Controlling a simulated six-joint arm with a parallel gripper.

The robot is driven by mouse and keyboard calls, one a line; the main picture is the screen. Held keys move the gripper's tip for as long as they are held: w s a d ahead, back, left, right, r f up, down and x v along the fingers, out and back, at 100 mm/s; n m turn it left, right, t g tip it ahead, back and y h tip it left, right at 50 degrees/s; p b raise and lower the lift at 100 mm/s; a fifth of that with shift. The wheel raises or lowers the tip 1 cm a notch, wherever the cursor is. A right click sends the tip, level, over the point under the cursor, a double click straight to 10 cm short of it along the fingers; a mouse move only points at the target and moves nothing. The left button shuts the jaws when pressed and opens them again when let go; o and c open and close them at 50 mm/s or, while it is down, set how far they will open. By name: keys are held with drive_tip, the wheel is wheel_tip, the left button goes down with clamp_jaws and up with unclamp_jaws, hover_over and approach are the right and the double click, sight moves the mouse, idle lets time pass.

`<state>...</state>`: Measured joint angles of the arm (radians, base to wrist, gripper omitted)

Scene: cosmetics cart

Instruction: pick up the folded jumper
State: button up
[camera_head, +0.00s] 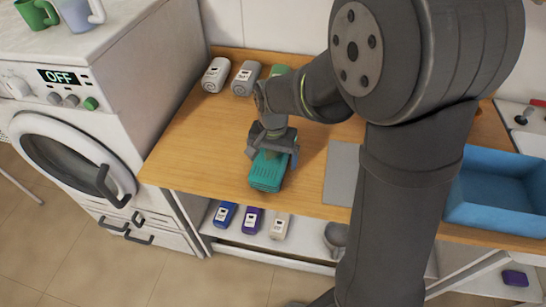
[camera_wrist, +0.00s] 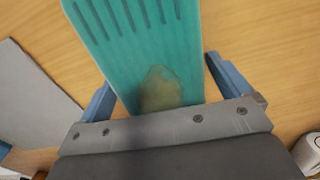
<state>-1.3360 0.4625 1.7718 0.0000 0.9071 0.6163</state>
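The folded jumper (camera_head: 267,172) appears as a flat teal piece with a ribbed end, lying on the wooden worktop near its front edge. In the wrist view the teal piece (camera_wrist: 140,50) fills the upper middle, with dark grooves and a brownish stain near my gripper. My gripper (camera_head: 272,158) is low over the jumper's back part, pointing down. In the wrist view my gripper (camera_wrist: 158,72) is open, with one blue-grey finger beside each long edge of the jumper. The fingers are very close to the edges; a firm grip does not show.
A grey mat (camera_head: 342,172) lies to the right of the jumper. A blue bin (camera_head: 495,190) is farther right. A washing machine (camera_head: 85,110) is left. Small bottles and a grey cup (camera_head: 335,238) sit on the shelf (camera_head: 300,238) below.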

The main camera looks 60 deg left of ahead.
drive_tip(key=c, duration=1)
drive_tip(key=shift+r, duration=0.1)
